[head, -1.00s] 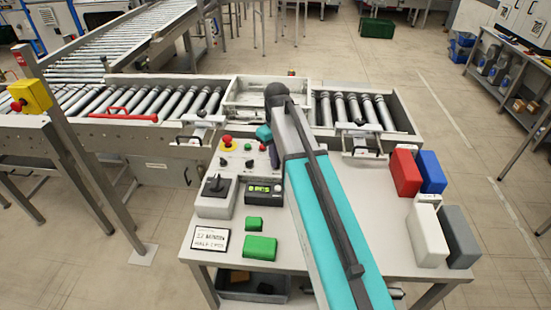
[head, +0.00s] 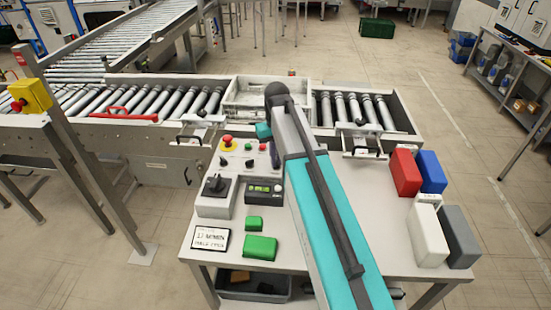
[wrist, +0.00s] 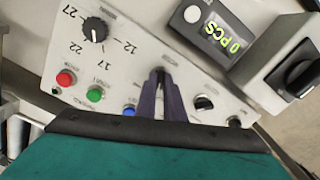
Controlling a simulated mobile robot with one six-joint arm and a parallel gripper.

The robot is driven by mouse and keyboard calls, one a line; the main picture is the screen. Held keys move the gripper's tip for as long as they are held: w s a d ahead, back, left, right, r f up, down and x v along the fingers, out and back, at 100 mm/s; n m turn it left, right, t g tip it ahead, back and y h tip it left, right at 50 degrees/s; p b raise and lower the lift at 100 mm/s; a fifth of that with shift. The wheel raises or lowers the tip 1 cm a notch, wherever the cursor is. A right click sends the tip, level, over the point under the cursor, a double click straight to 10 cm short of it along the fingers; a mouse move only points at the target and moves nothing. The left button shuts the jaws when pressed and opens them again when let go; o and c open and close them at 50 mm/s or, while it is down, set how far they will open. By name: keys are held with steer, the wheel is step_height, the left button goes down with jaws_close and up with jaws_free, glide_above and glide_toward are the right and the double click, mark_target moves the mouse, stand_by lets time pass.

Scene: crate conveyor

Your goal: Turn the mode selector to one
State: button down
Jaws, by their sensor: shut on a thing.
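My gripper (wrist: 161,76) is shut at the control panel (wrist: 60,35), with its dark fingers close together on a small knob that I take as the mode selector. The fingers hide nearly all of this knob, so I cannot read its setting. In the head view, my gripper (head: 274,155) reaches down to the right part of the panel. In the wrist view, a black dial (wrist: 94,30) with numbers is at the upper left. A red button (wrist: 66,78), a green button (wrist: 95,94) and a blue button (wrist: 128,110) are left of the fingers; a black knob (wrist: 203,103) is right.
A counter display (wrist: 222,38) reads 0 PCS. A large black rotary switch (wrist: 302,75) stands on a grey box beside it. On the table (head: 350,240) are red (head: 404,172), blue (head: 432,170) and other blocks. The roller conveyor (head: 345,108) runs behind.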

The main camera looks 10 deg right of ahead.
steer(key=m, duration=1.3)
steer(key=shift+w+r+m, duration=0.1)
steer(key=shift+m, duration=0.3)
steer(key=c, duration=1.9)
jaws_free()
steer(key=shift+o, duration=0.2)
step_height(320, 180, up, 14)
steer(key=b, duration=0.3)
steer(key=shift+b, duration=0.35)
steer(key=shift+f, duration=0.2)
